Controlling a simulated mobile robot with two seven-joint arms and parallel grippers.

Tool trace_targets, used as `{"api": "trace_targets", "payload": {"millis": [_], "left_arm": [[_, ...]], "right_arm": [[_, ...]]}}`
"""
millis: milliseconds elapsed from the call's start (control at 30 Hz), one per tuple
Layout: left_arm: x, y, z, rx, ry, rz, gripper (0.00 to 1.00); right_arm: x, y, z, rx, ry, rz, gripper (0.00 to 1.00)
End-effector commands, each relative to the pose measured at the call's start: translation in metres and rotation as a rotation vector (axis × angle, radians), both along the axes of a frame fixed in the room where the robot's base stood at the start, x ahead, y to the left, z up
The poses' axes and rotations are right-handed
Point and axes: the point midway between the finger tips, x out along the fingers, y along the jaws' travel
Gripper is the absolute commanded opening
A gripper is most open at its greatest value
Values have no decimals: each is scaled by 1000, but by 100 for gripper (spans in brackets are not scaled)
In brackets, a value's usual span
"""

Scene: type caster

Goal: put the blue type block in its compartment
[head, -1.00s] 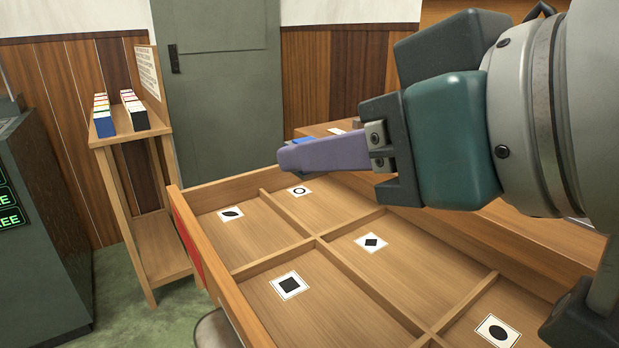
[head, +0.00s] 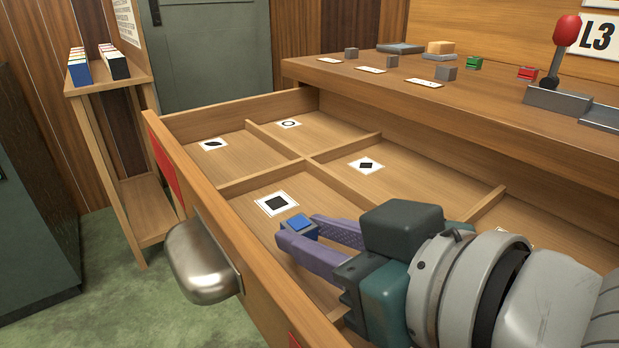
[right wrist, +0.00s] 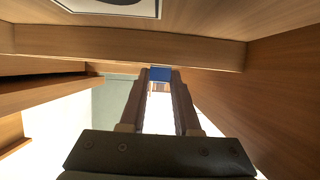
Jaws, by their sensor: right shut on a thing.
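A small blue type block (head: 299,221) is held between the purple fingertips of my right gripper (head: 304,233). I cannot tell whether the block touches the compartment floor. The right wrist view also shows the blue block (right wrist: 160,73) between the fingertips. My left gripper is out of view.
Low wooden dividers (head: 332,173) separate the compartments. A metal drawer pull (head: 203,265) sticks out in front.

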Motion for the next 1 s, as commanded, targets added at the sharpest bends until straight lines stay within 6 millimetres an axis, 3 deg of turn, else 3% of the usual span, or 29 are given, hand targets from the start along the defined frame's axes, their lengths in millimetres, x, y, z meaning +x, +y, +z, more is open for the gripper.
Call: {"api": "trace_targets", "payload": {"millis": [767,800,1000], "left_arm": [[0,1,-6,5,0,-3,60],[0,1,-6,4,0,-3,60],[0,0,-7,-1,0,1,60]], "right_arm": [[-2,0,-19,-5,8,2,0],[-3,0,-20,-6,9,2,34],[-3,0,-22,-8,12,3,57]]}}
